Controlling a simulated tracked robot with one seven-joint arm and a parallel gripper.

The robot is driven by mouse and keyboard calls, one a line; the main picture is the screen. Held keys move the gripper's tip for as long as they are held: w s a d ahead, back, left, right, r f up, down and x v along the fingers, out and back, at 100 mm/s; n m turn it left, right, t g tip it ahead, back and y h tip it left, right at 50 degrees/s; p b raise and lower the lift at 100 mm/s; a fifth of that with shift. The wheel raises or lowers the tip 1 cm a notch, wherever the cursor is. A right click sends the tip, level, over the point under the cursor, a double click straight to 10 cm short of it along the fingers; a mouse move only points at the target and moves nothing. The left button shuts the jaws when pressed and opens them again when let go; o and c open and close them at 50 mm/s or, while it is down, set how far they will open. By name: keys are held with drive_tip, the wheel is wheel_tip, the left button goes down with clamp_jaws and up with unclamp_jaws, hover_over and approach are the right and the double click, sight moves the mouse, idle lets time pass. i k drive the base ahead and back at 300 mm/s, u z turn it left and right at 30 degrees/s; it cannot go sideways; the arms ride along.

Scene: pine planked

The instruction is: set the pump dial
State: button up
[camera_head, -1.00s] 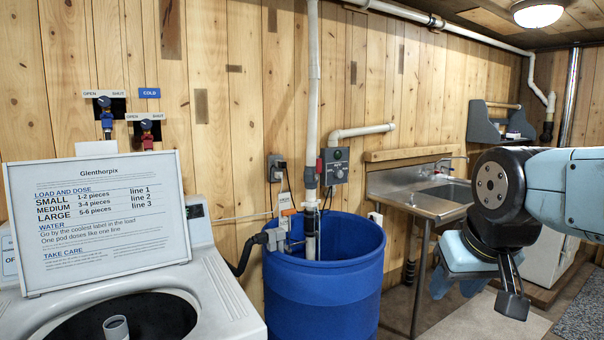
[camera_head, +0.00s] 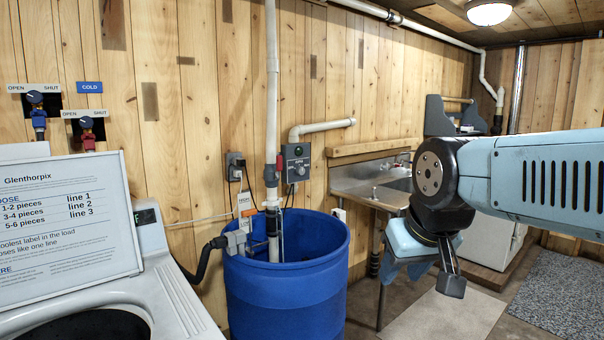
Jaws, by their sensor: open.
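The pump control box (camera_head: 297,163) is a small grey box on the plank wall, above and behind the blue barrel (camera_head: 287,285). A round dark dial (camera_head: 300,171) sits on its face, with a small green light above it. The dial's setting is too small to read. My gripper (camera_head: 450,285) hangs open and empty at the right, pointing down, well to the right of the box and apart from it. Its fingers are seen nearly edge-on.
A white washer (camera_head: 165,300) with an instruction board (camera_head: 65,225) stands at the left. A white vertical pipe (camera_head: 271,90) runs down into the barrel just left of the box. A steel sink (camera_head: 370,190) stands behind my arm. Floor shows right of the barrel.

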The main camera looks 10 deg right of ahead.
sight(300, 171)
drive_tip(key=k, duration=1.25)
drive_tip(key=z, duration=0.6)
drive_tip(key=i, duration=2.3)
drive_tip(key=u, duration=0.45)
